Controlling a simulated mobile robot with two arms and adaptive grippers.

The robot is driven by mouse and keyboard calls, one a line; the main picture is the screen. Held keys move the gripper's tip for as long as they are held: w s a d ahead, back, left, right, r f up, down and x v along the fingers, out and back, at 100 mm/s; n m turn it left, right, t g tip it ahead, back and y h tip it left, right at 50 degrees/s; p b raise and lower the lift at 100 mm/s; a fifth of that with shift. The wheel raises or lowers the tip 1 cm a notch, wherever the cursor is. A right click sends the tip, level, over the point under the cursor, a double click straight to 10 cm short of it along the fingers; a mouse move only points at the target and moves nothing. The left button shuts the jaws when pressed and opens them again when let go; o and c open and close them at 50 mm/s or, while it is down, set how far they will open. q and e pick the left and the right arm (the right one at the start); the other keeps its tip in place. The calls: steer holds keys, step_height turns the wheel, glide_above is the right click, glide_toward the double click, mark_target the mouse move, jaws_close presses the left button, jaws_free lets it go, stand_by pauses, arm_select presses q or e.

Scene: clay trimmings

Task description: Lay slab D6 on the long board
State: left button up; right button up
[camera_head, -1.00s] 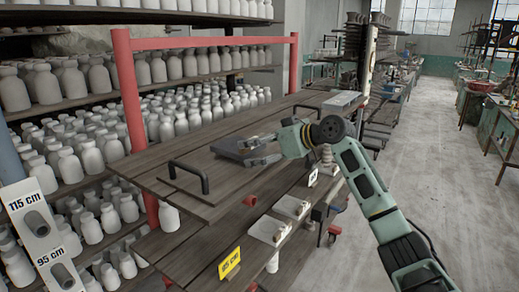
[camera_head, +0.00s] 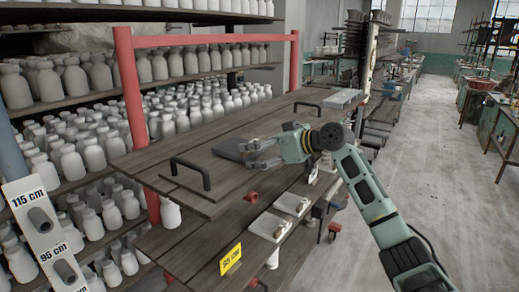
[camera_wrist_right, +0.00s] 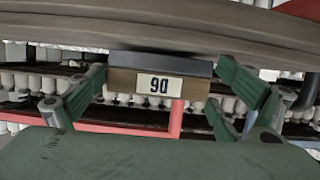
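Slab D6 (camera_head: 228,150), flat and dark grey, lies on the long board (camera_head: 225,181), a dark wooden board with black handles. In the right wrist view slab D6 (camera_wrist_right: 205,88) shows end-on and upside down, with its label between my fingers. My right gripper (camera_head: 262,150) is at the slab's near right end. Its fingers also show in the wrist view (camera_wrist_right: 160,85), spread to either side of the slab end. I cannot tell whether a fingertip still touches it. My left gripper is not in view.
A red metal frame (camera_head: 127,90) and shelves of pale bottles stand behind and left. A grey block (camera_head: 343,98) lies at the far end. A lower shelf with a yellow sign (camera_head: 230,260) and small white trays (camera_head: 270,226) sits below.

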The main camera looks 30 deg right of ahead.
steer(key=shift+o, duration=0.4)
steer(key=shift+a+f+g, duration=0.15)
steer(key=shift+f+g, duration=0.15)
steer(key=shift+f, duration=0.95)
steer(key=shift+r, duration=0.1)
steer(key=shift+r+p, duration=0.3)
steer(key=shift+r, duration=0.05)
steer(key=shift+d+r, duration=0.2)
steer(key=b+v, duration=0.4)
steer(key=v, duration=0.8)
steer(key=shift+r, duration=0.3)
steer(key=shift+w+d, duration=0.1)
